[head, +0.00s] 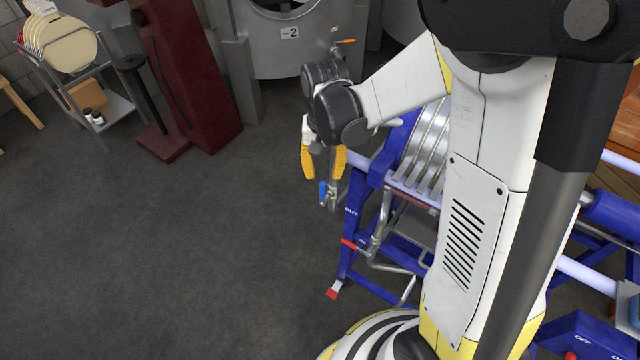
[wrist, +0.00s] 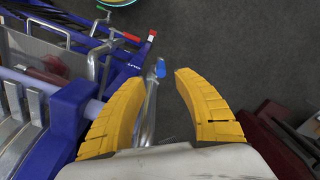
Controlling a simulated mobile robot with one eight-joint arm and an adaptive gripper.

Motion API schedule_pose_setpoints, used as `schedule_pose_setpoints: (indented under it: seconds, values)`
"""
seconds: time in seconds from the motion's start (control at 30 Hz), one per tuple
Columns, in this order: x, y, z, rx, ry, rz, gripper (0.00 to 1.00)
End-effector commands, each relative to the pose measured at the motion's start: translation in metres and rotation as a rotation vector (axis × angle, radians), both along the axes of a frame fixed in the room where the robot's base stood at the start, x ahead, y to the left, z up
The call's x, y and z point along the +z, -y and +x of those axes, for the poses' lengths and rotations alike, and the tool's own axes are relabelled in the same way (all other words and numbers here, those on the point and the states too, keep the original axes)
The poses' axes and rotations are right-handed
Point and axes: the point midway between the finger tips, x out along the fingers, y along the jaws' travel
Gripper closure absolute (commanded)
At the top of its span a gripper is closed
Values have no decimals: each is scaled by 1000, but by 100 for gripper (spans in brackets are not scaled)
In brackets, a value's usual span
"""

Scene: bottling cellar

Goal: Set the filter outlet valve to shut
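The outlet valve shows as a small blue lever (head: 323,193) on a metal pipe end, beside the "OUT" label on the blue filter frame (head: 345,258). In the wrist view the blue lever (wrist: 160,68) shows beyond and between my fingertips. It looks roughly upright in the head view, but its exact angle to the pipe is hard to tell. My gripper (head: 323,176) is open, its two yellow fingers apart, just above the lever. Nothing is held. The pipe (wrist: 150,110) runs between the fingers in the wrist view.
Filter plates (head: 430,145) stand right of my gripper. A tank marked 2 (head: 290,55) stands behind, with a dark red machine (head: 185,70) at left. The floor at left is clear.

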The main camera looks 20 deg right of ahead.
Motion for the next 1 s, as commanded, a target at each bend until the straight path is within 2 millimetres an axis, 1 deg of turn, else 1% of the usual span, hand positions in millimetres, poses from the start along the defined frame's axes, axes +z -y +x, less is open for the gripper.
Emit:
schedule_pose_setpoints:
  seconds: [0.03, 0.1, 0.2, 0.3, 0.43, 0.67, 0.7, 0.77, 0.8, 0.83, 1.0]
  values:
    - [-15, 0, 1, 0, 0, 0, 63]
    - [-28, 0, 0, 1, 0, 0, 63]
    - [-43, 0, 0, 1, 1, 0, 63]
    - [-53, 0, 0, 1, 1, 0, 63]
    - [-58, 0, 0, 1, 1, 0, 63]
    - [-57, 0, 0, 1, 1, 0, 63]
    - [-57, 0, 0, 1, 1, 0, 68]
    - [-57, 0, 0, 1, 1, 0, 86]
    - [-57, 0, 0, 1, 1, 0, 98]
    - [-57, 0, 0, 1, 1, 0, 100]
    - [-57, 0, 0, 1, 0, 0, 100]
